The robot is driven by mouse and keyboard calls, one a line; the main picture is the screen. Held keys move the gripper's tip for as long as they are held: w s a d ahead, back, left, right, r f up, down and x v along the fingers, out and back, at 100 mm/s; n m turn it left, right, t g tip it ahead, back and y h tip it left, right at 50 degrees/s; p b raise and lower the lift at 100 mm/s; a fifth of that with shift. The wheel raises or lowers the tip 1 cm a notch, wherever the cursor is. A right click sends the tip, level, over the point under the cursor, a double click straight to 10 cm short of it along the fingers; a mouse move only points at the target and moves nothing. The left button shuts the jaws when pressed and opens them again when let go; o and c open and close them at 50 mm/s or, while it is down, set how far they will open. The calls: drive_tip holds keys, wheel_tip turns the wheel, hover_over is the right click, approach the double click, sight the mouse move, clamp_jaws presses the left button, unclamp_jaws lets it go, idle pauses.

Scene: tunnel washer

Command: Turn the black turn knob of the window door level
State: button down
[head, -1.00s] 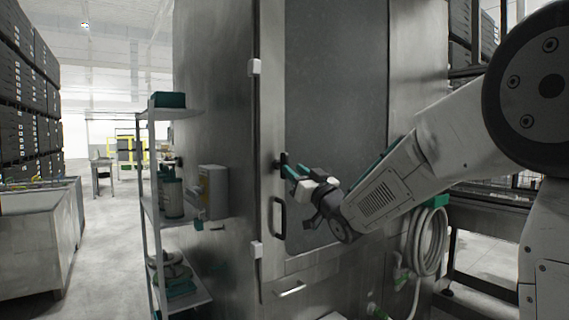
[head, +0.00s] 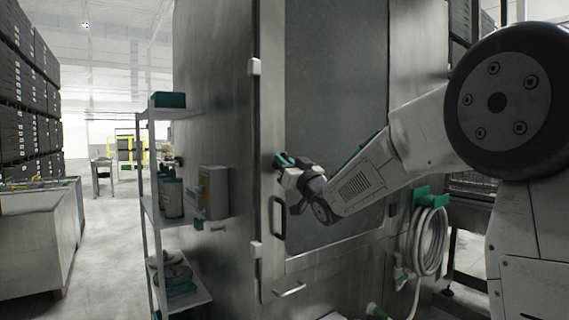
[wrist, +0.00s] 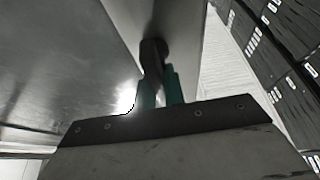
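The window door (head: 330,110) is a tall framed panel on the metal machine, with a grey pane. The black turn knob (wrist: 152,55) shows in the wrist view, just beyond and partly between the teal fingertips. In the head view the knob is mostly hidden by my gripper, so its angle is hard to read. My gripper (head: 284,161) is at the door's left frame, above the black door handle (head: 278,217). In the wrist view my gripper (wrist: 160,88) has its fingers close together on either side of the knob; whether they press on it cannot be told.
White hinge blocks (head: 254,67) sit on the door's left edge. A grey box (head: 213,192) and a shelf rack (head: 150,205) with bottles stand to the left. A coiled white hose (head: 430,240) hangs at right. The floor aisle (head: 105,240) at left is clear.

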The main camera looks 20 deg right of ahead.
drive_tip(key=shift+f+m, duration=0.1)
drive_tip(key=shift+m, duration=0.4)
drive_tip(key=m+h, duration=0.1)
drive_tip(key=m, duration=0.1)
drive_tip(key=m+h, duration=0.2)
drive_tip(key=m, duration=0.1)
drive_tip(key=shift+d+f+t+h, duration=0.1)
drive_tip(key=shift+d+t+h, duration=0.05)
drive_tip(key=shift+t+h, duration=0.15)
drive_tip(key=shift+w+d+f+m+g+h, duration=0.15)
drive_tip(key=shift+m+g+h, duration=0.55)
drive_tip(key=shift+m, duration=2.05)
drive_tip(key=shift+s+d+f+m+g+h, duration=0.15)
drive_tip(key=shift+m+g+h, duration=0.6)
drive_tip(key=shift+m, duration=1.95)
drive_tip(key=shift+w+d+f+m+g+h, duration=0.2)
drive_tip(key=shift+m+g+h, duration=0.5)
drive_tip(key=shift+m, duration=2.05)
drive_tip(key=shift+a, duration=0.15)
drive_tip(key=c, duration=1.5)
unclamp_jaws()
drive_tip(key=shift+a, duration=0.1)
